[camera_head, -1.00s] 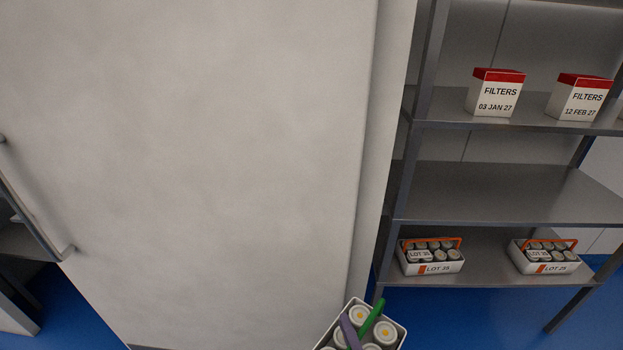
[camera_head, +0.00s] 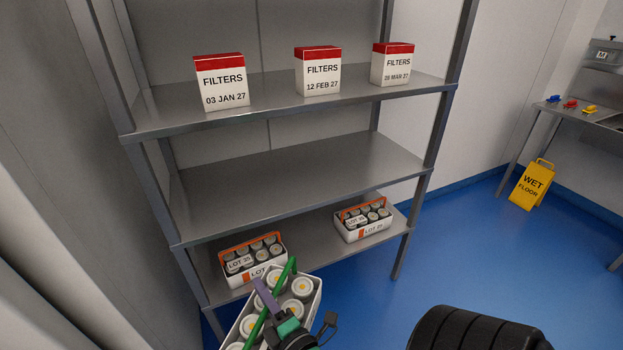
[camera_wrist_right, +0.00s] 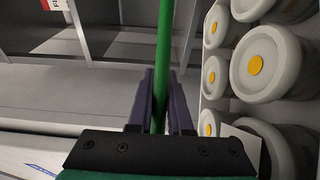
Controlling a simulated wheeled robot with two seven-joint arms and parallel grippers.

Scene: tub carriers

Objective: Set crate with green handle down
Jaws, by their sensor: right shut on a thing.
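The crate with the green handle (camera_head: 313,304) is a white carrier holding several white tubs with yellow dots on their lids. It is at the bottom of the head view, in front of the shelf rack. My right gripper (camera_head: 268,300) is shut on its green handle (camera_head: 291,267), and the purple fingers lie on either side of the bar. In the right wrist view the green handle (camera_wrist_right: 163,50) runs up between the purple fingers (camera_wrist_right: 160,100), with the tubs (camera_wrist_right: 268,62) at the right. The crate's underside is hidden. My left gripper is out of view.
The metal rack's middle shelf (camera_head: 290,180) is empty. Its bottom shelf (camera_head: 313,240) holds two orange-handled crates (camera_head: 253,262) (camera_head: 362,222) with a gap between them. The top shelf (camera_head: 270,97) holds three filter boxes (camera_head: 318,72). A yellow wet-floor sign (camera_head: 531,186) stands on blue floor at right.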

